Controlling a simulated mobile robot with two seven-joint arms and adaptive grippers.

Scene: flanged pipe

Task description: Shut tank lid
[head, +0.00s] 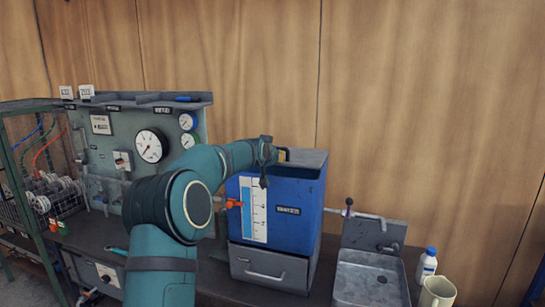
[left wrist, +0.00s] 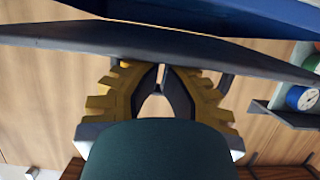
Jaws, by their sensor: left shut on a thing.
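A dark grey lid (head: 307,157) stands raised along the tank's back edge. In the left wrist view the lid (left wrist: 60,38) is a long dark panel across the picture, with the blue tank (left wrist: 240,15) above it. My left gripper (head: 266,152) is over the tank's back left. In the wrist view its yellow-padded fingers (left wrist: 163,75) meet at the lid's edge and are shut on it. The exact grip is partly hidden. My right gripper is not in view.
A gauge panel (head: 108,165) stands left of the tank. An orange valve (head: 232,204) sticks out at the tank's left. A wooden wall (head: 430,100) is behind.

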